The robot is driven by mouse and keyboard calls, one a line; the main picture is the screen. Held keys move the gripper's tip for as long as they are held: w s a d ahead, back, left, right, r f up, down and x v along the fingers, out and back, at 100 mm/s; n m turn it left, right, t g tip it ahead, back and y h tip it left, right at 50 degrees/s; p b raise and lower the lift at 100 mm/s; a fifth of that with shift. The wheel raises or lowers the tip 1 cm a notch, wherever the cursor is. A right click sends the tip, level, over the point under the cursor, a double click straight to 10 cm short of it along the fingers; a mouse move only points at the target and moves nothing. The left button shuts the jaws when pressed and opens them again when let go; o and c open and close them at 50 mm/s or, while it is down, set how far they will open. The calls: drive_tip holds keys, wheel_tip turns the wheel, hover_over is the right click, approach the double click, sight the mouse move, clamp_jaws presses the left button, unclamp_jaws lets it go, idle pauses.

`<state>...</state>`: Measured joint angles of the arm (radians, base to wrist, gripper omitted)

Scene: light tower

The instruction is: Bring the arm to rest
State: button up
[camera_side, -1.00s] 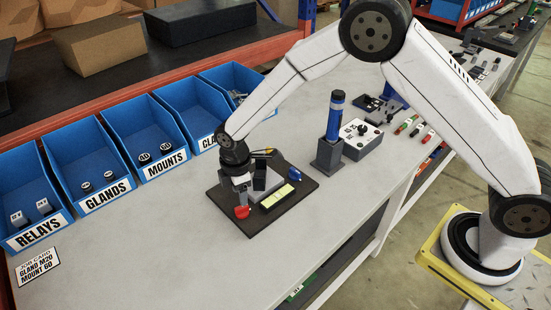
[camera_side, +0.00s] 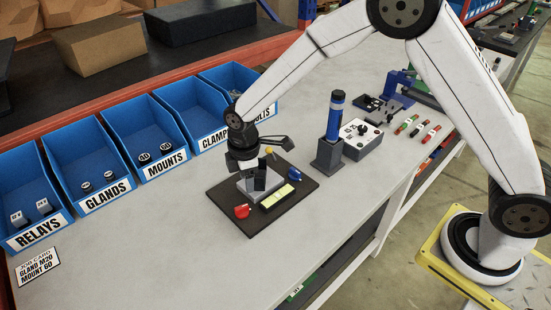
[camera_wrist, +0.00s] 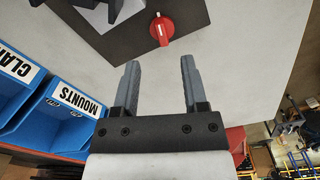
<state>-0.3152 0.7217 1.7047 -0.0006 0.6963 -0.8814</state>
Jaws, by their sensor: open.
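My gripper (camera_wrist: 160,68) is open in the wrist view, with its two grey fingers apart and nothing between them. In the side view my gripper hangs over the back part of a black board (camera_side: 222,199); its fingertips are hard to make out there. The board lies flat on the bench and carries a red knob (camera_side: 242,211), a yellow-green block (camera_side: 277,197), a blue knob (camera_side: 295,174) and a grey base partly hidden by my gripper. In the wrist view the red knob (camera_wrist: 161,28) sits beyond the fingertips, apart from them.
Blue bins (camera_side: 90,165) for relays, glands, mounts and more line the back left. A dark post with a blue cylinder (camera_side: 335,115) stands right of the board, beside a grey control box (camera_side: 361,139). A job card (camera_side: 37,263) lies front left. The bench between is clear.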

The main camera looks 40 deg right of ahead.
drive_tip(key=s+d+r+m+t, duration=0.1)
drive_tip(key=s+d+r+m, duration=0.2)
drive_tip(key=s+d+m, duration=0.4)
drive_tip(key=s+d+r+m+t, duration=0.1)
drive_tip(key=s+d+r+m, duration=0.3)
drive_tip(key=s+d+m, duration=0.2)
drive_tip(key=s+d, duration=0.2)
drive_tip(key=s, duration=0.2)
drive_tip(key=shift+s+m, duration=0.3)
drive_tip(key=shift+m, duration=0.1)
